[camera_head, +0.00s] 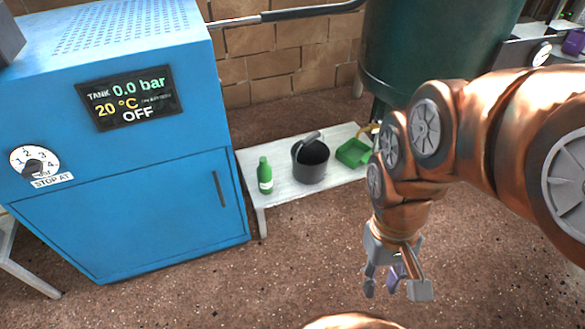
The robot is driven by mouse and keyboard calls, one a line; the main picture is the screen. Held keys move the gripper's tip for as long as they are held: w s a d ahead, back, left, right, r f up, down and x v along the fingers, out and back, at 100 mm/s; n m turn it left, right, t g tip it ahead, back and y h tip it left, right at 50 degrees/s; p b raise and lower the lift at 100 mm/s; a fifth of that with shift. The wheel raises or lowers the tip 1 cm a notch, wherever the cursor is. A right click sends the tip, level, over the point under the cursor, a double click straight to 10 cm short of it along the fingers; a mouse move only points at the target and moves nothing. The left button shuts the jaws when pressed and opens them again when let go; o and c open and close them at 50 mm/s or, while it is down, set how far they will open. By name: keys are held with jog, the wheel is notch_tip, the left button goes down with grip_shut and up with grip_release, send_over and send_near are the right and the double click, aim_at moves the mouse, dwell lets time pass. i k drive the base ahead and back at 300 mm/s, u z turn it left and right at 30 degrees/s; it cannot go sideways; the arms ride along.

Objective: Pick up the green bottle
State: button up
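The green bottle (265,176) stands upright near the left end of a low white bench (282,188). It has a pale label around its lower part. My gripper (396,290) hangs at the end of my copper arm, pointing down, to the right of and nearer than the bottle. Its fingers look spread apart. A small purple thing shows between or behind the fingers; I cannot tell whether the gripper touches it. The bottle is clear of my gripper and fully in view.
A dark bucket (311,165) with a handle stands right of the bottle, with a green tray (354,153) beyond it. A blue machine (130,190) stands close at the bench's left. A large dark green tank (430,45) rises behind. The brown floor in front is open.

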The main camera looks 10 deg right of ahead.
aim_at(264, 171)
jog(key=z, duration=2.85)
jog(key=k, duration=1.4)
jog(key=u, duration=2.85)
